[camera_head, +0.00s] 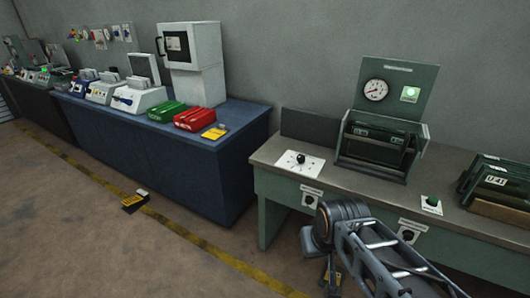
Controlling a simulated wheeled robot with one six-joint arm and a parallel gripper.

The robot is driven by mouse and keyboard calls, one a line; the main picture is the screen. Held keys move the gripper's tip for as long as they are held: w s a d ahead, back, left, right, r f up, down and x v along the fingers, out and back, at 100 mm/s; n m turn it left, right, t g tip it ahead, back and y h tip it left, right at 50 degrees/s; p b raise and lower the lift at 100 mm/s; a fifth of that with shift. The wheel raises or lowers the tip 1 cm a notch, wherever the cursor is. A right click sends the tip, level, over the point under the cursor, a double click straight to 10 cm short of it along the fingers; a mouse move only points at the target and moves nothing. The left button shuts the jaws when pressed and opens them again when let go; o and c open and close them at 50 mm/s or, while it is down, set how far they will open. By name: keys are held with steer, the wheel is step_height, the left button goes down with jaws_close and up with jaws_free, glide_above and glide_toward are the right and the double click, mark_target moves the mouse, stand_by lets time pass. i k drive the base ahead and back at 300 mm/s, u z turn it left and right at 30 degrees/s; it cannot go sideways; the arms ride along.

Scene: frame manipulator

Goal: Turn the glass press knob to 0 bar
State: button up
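A green press-like unit (384,130) stands on the right bench, with a round dial gauge (376,90) on its upright back panel. A black knob (300,158) sits on a white marked plate (288,165) on the bench top, left of the unit. Two more dark knobs are on the bench front, a left one (309,200) and a right one (408,235). Their labels and the gauge reading are too small to read, so I cannot tell which knob is the glass press knob. My arm shows at the lower right, in front of the bench; my gripper's fingers are not visible.
The green-fronted bench (262,153) also carries a green button (432,203) and a dark case marked 12:41 (495,182). A blue bench (180,160) with red and green boxes stands left. A yellow-black object (134,200) lies on the floor, which is otherwise mostly clear.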

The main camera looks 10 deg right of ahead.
mark_target(300, 158)
steer(key=u, duration=0.25)
steer(key=i, duration=1.2)
steer(key=z, duration=0.45)
